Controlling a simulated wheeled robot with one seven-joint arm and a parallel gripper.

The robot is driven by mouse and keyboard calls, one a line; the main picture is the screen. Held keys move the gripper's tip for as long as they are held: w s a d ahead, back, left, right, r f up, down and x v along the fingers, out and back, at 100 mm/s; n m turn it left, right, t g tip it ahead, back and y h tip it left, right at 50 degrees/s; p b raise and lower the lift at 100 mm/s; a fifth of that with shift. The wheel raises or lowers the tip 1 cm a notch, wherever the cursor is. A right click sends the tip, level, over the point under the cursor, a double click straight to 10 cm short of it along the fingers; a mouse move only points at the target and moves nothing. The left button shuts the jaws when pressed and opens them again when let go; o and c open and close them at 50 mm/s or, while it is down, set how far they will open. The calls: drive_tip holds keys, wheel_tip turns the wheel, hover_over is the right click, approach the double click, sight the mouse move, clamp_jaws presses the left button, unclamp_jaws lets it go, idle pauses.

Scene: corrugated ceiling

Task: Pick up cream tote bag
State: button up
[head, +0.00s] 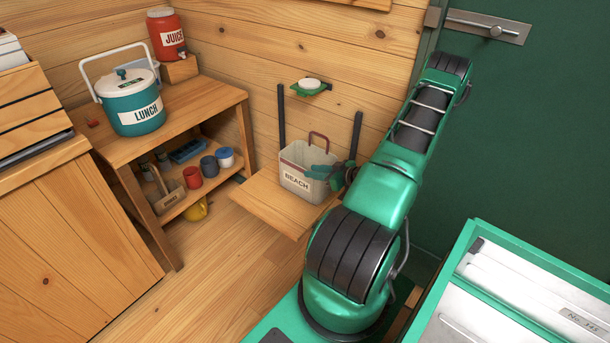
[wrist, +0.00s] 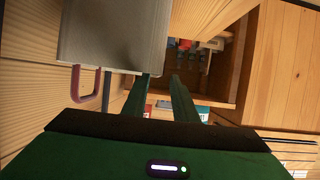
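The cream tote bag (head: 296,181) stands upright on a small fold-down wooden shelf (head: 262,207) in the head view. It is marked BEACH and has a maroon handle (head: 318,137) arching over its top. My gripper (head: 317,172) is at the bag's right side, its green fingers overlapping the bag in this view. In the wrist view the bag (wrist: 115,35) fills the upper left as a shaded grey panel, with the handle (wrist: 88,98) beside the fingers. The two fingers of my gripper (wrist: 162,80) are apart, with a gap between them. Whether a finger touches the bag is unclear.
A wooden table (head: 114,152) at left holds a LUNCH cooler (head: 137,110) and a red JUICE jug (head: 166,38), with mugs on its lower shelf. A small green bracket (head: 311,88) is on the wall above the bag. A green tray (head: 466,262) stands front right.

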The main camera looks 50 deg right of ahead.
drive_tip(key=x, duration=0.7)
drive_tip(key=shift+w+f, duration=0.25)
drive_tip(key=shift+f, duration=0.05)
clamp_jaws()
idle(1.3)
